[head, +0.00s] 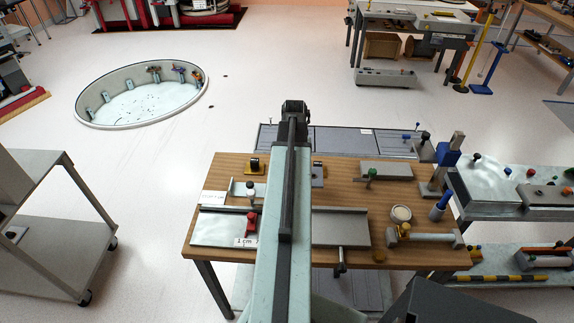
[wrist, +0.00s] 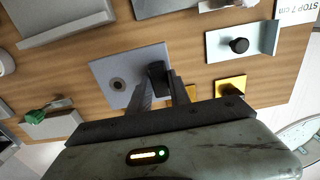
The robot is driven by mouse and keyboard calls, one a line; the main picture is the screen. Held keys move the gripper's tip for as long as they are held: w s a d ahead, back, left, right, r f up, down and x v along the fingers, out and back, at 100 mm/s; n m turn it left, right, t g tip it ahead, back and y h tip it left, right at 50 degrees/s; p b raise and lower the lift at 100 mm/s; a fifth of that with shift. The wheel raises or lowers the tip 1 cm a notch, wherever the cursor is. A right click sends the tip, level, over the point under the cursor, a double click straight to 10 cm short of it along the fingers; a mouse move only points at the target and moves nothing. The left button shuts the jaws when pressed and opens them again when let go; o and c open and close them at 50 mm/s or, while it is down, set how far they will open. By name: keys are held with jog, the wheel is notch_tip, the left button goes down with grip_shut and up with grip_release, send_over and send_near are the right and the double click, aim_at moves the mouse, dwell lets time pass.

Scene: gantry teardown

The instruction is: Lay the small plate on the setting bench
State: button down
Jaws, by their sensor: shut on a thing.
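The small plate (wrist: 135,62) is a flat grey square with a round dark-ringed hole and a black knob near one edge. My gripper (wrist: 164,76) is shut on it at the black knob. The plate is over the wooden top of the bench (wrist: 190,62), which I take to be the setting bench. I cannot tell whether the plate touches the wood or hangs just above it.
A yellow plate with a black knob (wrist: 231,86) and a pale angled plate (wrist: 225,44) lie close by. A green-knobbed grey piece (head: 385,170), a round tin (head: 401,214) and a red clamp (head: 252,222) are also on the bench. A sunken round pit (head: 140,98) lies far left.

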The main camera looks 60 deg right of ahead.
jog(key=shift+f+b, duration=0.55)
jog(key=shift+b, duration=0.05)
notch_tip(320, 180, down, 3)
jog(key=b, duration=0.3)
jog(key=shift+s, duration=0.1)
dwell(0.3)
jog(key=shift+f+b, duration=1.5)
jog(key=shift+f+b, duration=0.35)
jog(key=c, duration=1.1)
grip_release()
jog(key=shift+r, duration=0.1)
